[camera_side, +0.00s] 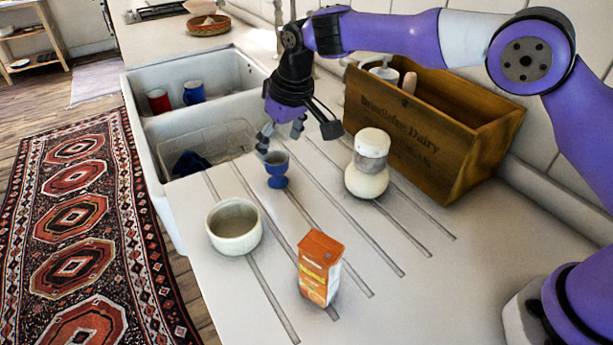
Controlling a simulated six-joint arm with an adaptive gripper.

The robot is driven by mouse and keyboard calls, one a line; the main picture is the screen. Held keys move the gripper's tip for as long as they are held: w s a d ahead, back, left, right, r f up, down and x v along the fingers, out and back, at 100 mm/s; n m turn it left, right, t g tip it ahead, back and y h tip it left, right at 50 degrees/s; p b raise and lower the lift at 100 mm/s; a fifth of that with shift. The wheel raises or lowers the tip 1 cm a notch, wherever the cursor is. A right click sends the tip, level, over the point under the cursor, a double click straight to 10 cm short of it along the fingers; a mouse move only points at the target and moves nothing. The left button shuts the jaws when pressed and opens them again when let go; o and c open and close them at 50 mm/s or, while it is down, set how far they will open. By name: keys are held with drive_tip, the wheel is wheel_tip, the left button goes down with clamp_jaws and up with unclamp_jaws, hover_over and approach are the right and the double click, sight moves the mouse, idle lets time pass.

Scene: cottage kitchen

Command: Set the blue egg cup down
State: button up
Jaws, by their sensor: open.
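The blue egg cup (277,171) stands upright on the grooved white drainboard (310,195), close to the edge of the sink. My gripper (299,136) is above and a little behind it, with its fingers spread wide. One finger is near the cup's rim and the other is off to the right. The gripper is open and holds nothing. I cannot tell from this view whether a finger touches the cup.
A cream bowl (234,226) and an orange carton (320,268) stand in front. A pale jar (368,164) stands right of the cup, before a wooden crate (440,130). The double sink (150,133) holds a red mug (158,101) and a blue mug (194,92).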

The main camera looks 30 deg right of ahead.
drive_tip(key=s+d+r+m+t, duration=0.1)
drive_tip(key=s+d+r, duration=0.8)
drive_tip(key=r, duration=0.4)
drive_tip(key=s+d+f+m, duration=0.1)
drive_tip(key=s+d, duration=0.3)
drive_tip(key=s, duration=0.4)
drive_tip(key=s+d+f+m+t+h, duration=0.1)
drive_tip(key=s+d, duration=0.3)
drive_tip(key=s, duration=0.5)
drive_tip(key=shift+f+t, duration=0.3)
drive_tip(key=shift+f, duration=0.6)
